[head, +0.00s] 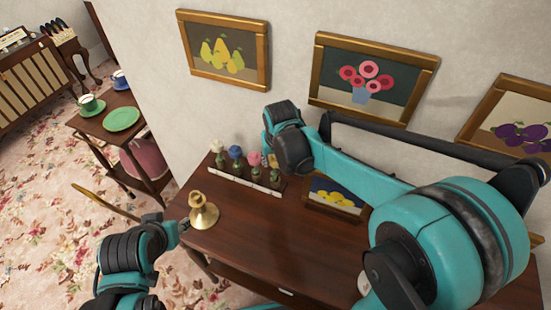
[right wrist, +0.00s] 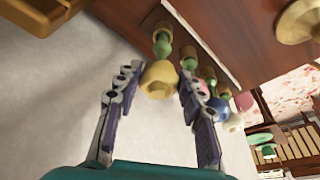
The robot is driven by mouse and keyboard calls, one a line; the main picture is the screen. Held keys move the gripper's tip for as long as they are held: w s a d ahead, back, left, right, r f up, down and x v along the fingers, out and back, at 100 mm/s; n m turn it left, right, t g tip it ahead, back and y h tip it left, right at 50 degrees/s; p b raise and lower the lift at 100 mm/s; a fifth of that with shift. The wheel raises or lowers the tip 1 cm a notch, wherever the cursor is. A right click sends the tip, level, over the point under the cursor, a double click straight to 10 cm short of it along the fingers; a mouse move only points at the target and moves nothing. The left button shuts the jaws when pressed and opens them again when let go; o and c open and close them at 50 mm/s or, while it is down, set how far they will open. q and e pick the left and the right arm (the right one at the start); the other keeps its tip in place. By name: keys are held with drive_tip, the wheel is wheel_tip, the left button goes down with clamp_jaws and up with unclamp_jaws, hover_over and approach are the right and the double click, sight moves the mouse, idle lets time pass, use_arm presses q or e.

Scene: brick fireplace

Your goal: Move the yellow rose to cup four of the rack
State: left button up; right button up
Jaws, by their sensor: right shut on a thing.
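The yellow rose (right wrist: 160,78) is between the fingers of my right gripper (right wrist: 158,75), which is shut on it. Its green stem points at a tan cup (right wrist: 164,25) at the near end of the rack in the right wrist view; I cannot tell how deep it sits. The rack (head: 245,182) stands on the wooden table, with white (head: 217,147), blue (head: 236,153) and pink (head: 254,158) roses along it. In the head view my right gripper (head: 268,155) is mostly hidden behind its wrist. My left gripper (head: 183,227) is beside the candlestick, its fingers unclear.
A brass candlestick (head: 203,212) stands on the dark wooden table (head: 262,228) left of centre. A small picture of yellow fruit (head: 335,195) stands right of the rack. Framed pictures hang on the wall behind. A side table (head: 98,127) with cups is at the left.

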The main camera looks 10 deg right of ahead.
drive_tip(key=shift+f+b, duration=0.8)
drive_tip(key=shift+f, duration=0.4)
drive_tip(key=o, duration=1)
drive_tip(key=shift+o, duration=0.2)
drive_tip(key=shift+r, duration=0.1)
drive_tip(key=v, duration=1.1)
drive_tip(key=shift+s+r, duration=0.2)
drive_tip(key=shift+r, duration=0.15)
drive_tip(key=s+d+f+t, duration=0.2)
drive_tip(key=s+d+f, duration=0.1)
drive_tip(key=s, duration=0.4)
drive_tip(key=s+d+f+t, duration=0.1)
drive_tip(key=s+d+f, duration=0.3)
drive_tip(key=s, duration=0.4)
drive_tip(key=shift+n+t, duration=0.3)
drive_tip(key=shift+t, duration=0.1)
